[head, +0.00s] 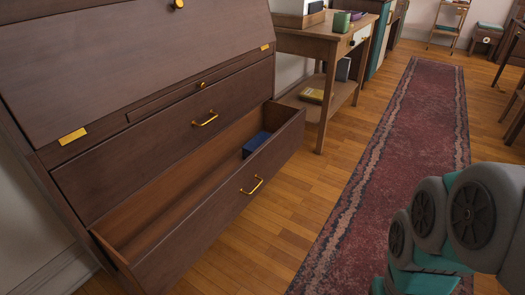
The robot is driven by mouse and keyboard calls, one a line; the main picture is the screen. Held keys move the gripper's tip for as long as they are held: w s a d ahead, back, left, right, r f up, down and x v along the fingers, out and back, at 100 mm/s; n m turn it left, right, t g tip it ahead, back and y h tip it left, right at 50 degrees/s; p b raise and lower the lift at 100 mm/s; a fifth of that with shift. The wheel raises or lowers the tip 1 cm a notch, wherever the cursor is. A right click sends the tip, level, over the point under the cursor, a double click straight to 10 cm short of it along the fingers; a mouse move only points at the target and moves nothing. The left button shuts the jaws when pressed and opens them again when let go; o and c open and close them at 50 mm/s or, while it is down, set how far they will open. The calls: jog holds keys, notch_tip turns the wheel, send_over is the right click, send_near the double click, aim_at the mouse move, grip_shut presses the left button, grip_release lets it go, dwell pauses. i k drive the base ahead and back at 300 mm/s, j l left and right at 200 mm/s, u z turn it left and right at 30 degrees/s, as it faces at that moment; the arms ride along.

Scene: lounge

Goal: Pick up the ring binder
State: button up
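No thing in the head view can be named as the ring binder with certainty. A dark blue box-like object (256,143) lies inside the open bottom drawer (225,210) of a dark wooden cabinet, at the drawer's far right end. The drawer's front hides its lower part. A dark grey object (343,69) stands on the lower shelf of a wooden side table (300,42), partly hidden by the table. My arm shows at the lower right, over the rug. My gripper is out of view.
The pulled-out drawer juts over the wooden floor. A yellow book (312,95) lies on the table's lower shelf. Chairs (515,75) stand at the right edge.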

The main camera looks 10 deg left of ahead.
aim_at(343, 65)
jog(key=z, duration=0.65)
jog(key=i+z, duration=0.1)
jog(key=i, duration=5.55)
jog(key=i+u, duration=0.3)
jog(key=i+l+u, duration=0.2)
jog(key=i+u, duration=0.15)
jog(key=i, duration=0.15)
jog(key=i+l+u, duration=0.3)
jog(key=i+u, duration=0.1)
jog(key=u, duration=3)
